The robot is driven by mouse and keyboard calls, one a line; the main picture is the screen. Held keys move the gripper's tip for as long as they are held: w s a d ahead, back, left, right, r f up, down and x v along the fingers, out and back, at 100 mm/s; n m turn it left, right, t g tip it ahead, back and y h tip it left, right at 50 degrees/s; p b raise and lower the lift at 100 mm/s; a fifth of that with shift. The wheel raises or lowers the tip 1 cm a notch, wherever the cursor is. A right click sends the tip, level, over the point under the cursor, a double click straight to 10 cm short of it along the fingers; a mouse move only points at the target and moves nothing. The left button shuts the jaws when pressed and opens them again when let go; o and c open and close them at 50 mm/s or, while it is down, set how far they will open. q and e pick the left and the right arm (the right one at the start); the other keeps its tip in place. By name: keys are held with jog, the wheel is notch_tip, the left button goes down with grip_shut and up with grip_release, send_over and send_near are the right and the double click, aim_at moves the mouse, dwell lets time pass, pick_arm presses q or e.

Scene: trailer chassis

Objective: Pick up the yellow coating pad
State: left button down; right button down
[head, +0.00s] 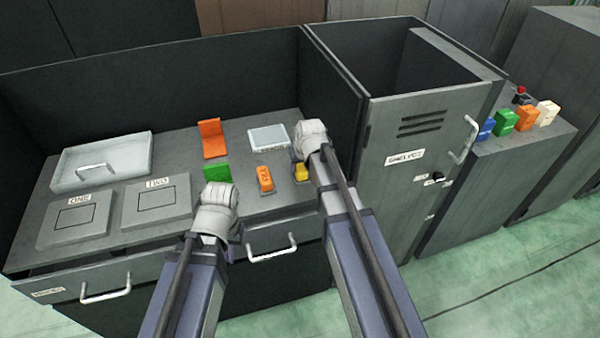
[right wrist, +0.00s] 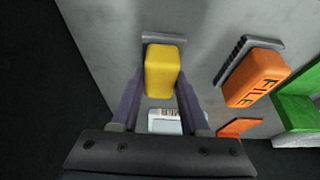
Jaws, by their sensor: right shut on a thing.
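The yellow coating pad (head: 301,173) is at the right end of the grey worktop, partly hidden by my right gripper (head: 306,160) in the head view. In the right wrist view the pad (right wrist: 162,72) sits between the two fingers of my right gripper (right wrist: 160,80), which is shut on it. A grey strip shows at the pad's far end. I cannot tell whether the pad is clear of the worktop. My left gripper (head: 216,207) hangs over the worktop's front edge, in front of a green block; its fingers are hidden from view.
An orange block marked FILE (head: 265,179) stands left of the pad, with the green block (head: 216,172) further left. An orange stand (head: 212,138) and a pale panel (head: 268,138) are behind. A dark wall and the grey cabinet (head: 405,150) bound the right side.

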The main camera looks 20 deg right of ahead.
aim_at(300, 166)
jog(key=shift+r, duration=0.1)
dwell(0.3)
notch_tip(300, 166, up, 10)
jog(key=p, duration=1)
jog(key=c, duration=1)
grip_release()
grip_shut()
